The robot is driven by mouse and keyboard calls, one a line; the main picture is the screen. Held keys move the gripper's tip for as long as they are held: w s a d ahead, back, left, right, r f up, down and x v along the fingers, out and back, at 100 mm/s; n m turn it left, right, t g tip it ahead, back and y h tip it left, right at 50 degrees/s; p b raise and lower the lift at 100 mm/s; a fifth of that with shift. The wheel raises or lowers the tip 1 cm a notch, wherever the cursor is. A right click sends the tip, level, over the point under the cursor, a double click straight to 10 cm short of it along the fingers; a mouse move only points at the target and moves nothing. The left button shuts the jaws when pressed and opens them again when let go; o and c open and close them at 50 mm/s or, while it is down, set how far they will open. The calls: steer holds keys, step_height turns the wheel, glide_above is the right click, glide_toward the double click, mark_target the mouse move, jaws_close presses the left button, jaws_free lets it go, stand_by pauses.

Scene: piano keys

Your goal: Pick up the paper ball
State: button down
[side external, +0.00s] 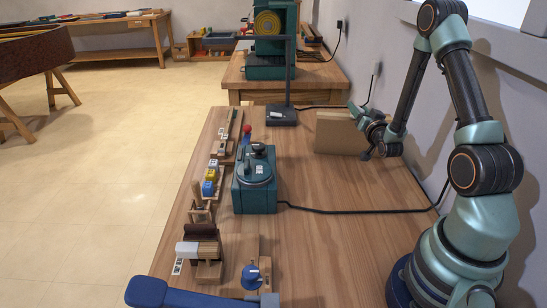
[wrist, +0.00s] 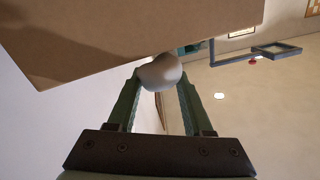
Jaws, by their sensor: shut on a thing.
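The paper ball (wrist: 160,72) is a rounded off-white lump between the two green fingers in the wrist view. My gripper (wrist: 160,84) is shut on it, with a finger on each side. In the side view my gripper (side external: 358,113) is beside the top of a tan cardboard box (side external: 338,138) at the back right of the bench. The box also fills the upper left of the wrist view (wrist: 120,35), close to the ball. I cannot tell whether the ball touches the box.
A teal machine (side external: 255,180) stands mid-bench, its black cable (side external: 350,211) running right to the wall. A dark stand (side external: 283,116) is left of the box. Small wooden parts and tools line the left edge. The front right bench (side external: 340,260) is clear.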

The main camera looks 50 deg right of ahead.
mark_target(360, 107)
steer(key=shift+w+d+r+n, duration=0.8)
steer(key=shift+w+d+r, duration=0.25)
steer(key=shift+r, duration=8.7)
step_height(360, 107, down, 20)
steer(key=shift+r, duration=0.25)
steer(key=shift+f, duration=0.1)
steer(key=shift+c, duration=1.7)
jaws_free()
